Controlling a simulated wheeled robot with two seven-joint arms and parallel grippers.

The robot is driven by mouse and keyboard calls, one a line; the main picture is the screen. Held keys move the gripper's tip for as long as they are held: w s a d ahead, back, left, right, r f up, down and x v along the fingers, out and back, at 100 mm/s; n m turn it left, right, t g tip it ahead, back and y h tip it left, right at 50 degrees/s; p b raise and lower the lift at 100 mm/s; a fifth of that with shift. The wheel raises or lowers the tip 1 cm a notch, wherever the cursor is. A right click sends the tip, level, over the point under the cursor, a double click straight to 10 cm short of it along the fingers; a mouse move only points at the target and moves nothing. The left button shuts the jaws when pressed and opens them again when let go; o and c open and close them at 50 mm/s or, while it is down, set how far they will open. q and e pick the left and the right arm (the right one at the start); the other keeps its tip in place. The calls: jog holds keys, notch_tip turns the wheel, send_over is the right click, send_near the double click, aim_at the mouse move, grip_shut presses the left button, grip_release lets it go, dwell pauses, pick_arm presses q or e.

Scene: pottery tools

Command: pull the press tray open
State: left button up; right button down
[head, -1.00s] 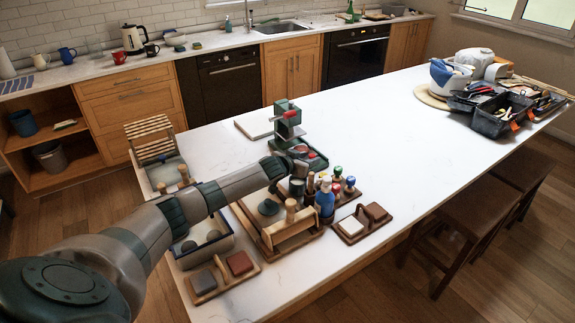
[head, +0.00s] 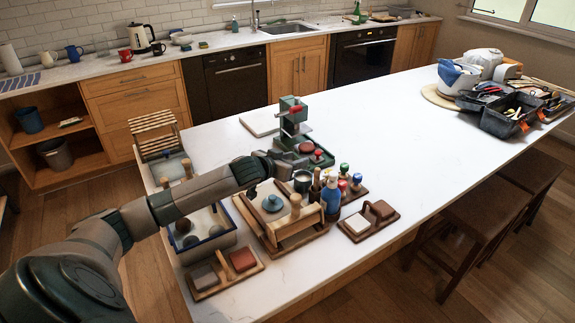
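The green press (head: 291,118) with a red lever stands on the white island, left of its middle. Its low tray (head: 325,161) sits at the base, with a reddish-brown round piece and a red knob (head: 318,154) at its front right. My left arm reaches in from the left. My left gripper (head: 287,165) is just in front of the press base, left of the red knob. Its fingers are small and dark here, so I cannot tell whether they are open, or whether they touch the tray. My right gripper is not in view.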

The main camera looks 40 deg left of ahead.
pick_arm(q)
jog(key=b+v, duration=0.1)
jog(key=v, duration=0.3)
jog(key=shift+o, duration=0.2)
jog(key=shift+r, duration=0.1)
